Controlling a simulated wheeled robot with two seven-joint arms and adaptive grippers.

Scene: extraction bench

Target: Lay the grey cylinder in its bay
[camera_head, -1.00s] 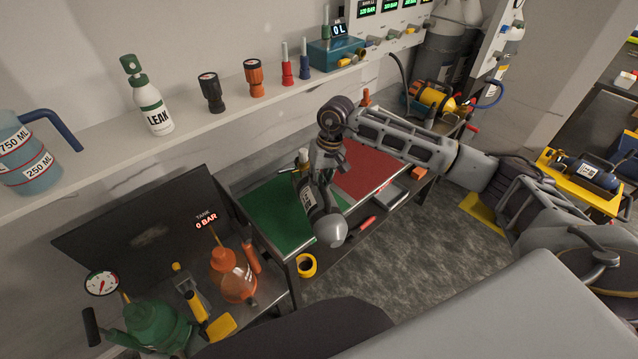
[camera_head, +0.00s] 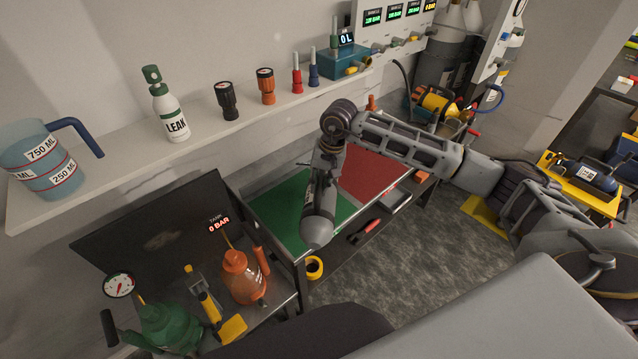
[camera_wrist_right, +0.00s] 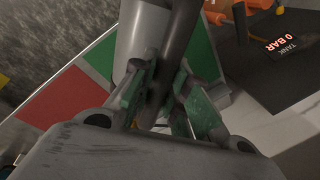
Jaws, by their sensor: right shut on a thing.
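The grey cylinder (camera_head: 317,221) has a rounded end and hangs from my right gripper (camera_head: 326,165), tilted, in front of the bench's green panel. In the right wrist view the cylinder (camera_wrist_right: 139,35) rises between and beyond the fingers, with a dark bar crossing beside it. The fingers of my right gripper (camera_wrist_right: 160,80) are shut; their exact contact is partly hidden. The bench has a green panel (camera_head: 275,208) and a red panel (camera_head: 375,170). I cannot tell which place is the cylinder's bay. My left gripper is not in view.
A shelf (camera_head: 215,125) with a LEAK bottle (camera_head: 172,115) and a jug (camera_head: 42,160) runs behind. A dark stand at left holds an orange bottle (camera_head: 240,280) and a green tank (camera_head: 165,328). A yellow rack (camera_head: 552,165) holding a dark cylinder stands at right.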

